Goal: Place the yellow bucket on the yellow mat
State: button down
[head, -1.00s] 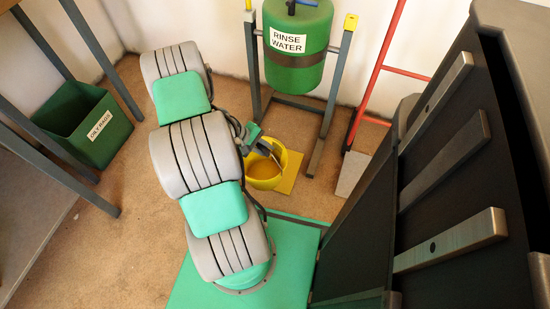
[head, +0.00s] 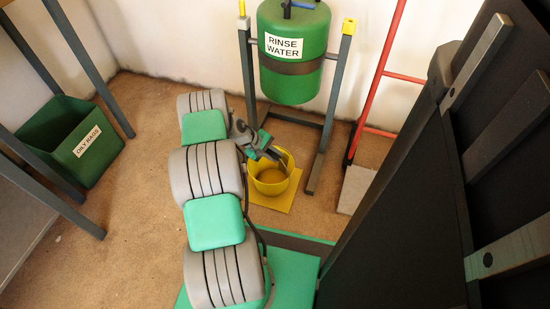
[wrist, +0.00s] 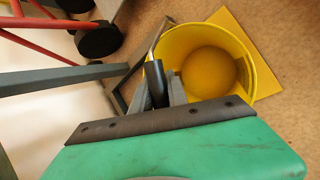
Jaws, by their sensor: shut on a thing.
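The yellow bucket (head: 270,181) is upright and appears empty, with its opening facing up. It stands on or just above the yellow mat (head: 281,204), a flat square on the floor; I cannot tell whether they touch. Mat shows around the bucket's front and right in the head view. In the wrist view the bucket (wrist: 243,62) covers much of the mat (wrist: 268,82), whose corner shows past the rim. My gripper (head: 278,157) is at the bucket's rim, shut on its handle with the dark grip between the fingers (wrist: 165,88).
A green rinse water drum (head: 292,75) hangs in a grey stand (head: 323,130) right behind the mat. A red-framed cart (head: 376,95) stands to the right. A green oily rags bin (head: 70,140) is far left. Open floor (head: 125,215) lies left of my arm.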

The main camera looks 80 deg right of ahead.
jog(key=c, duration=1.3)
grip_release()
jog(key=shift+r, duration=0.15)
jog(key=w+a+r+t+p, duration=0.1)
jog(key=w+a+r, duration=0.3)
jog(key=w+r, duration=0.3)
jog(key=w+a+r+n+t+p, duration=0.1)
jog(key=w+a+r+p, duration=0.1)
jog(key=w+a+r, duration=0.4)
jog(key=w+a+r+t+p, duration=0.1)
jog(key=w+a+r, duration=0.1)
jog(key=w+r, duration=0.65)
jog(key=w+a+r+n+t, duration=0.15)
jog(key=w+a+r, duration=0.25)
jog(key=a, duration=0.4)
jog(key=w+a+r+n+t, duration=0.1)
jog(key=w+a+r+t, duration=0.1)
jog(key=w+a+r, duration=0.4)
jog(key=s+a+r+n+y, duration=0.1)
jog(key=s+a+r, duration=0.1)
jog(key=a, duration=0.7)
jog(key=s+a+r+n+t+y, duration=0.1)
jog(key=s+a, duration=0.3)
jog(key=a, duration=0.5)
jog(key=s+a+r+n+t+y, duration=0.1)
jog(key=s+a+r, duration=0.1)
jog(key=a, duration=0.7)
jog(key=shift+s+a+r, duration=0.4)
jog(key=shift+s, duration=0.3)
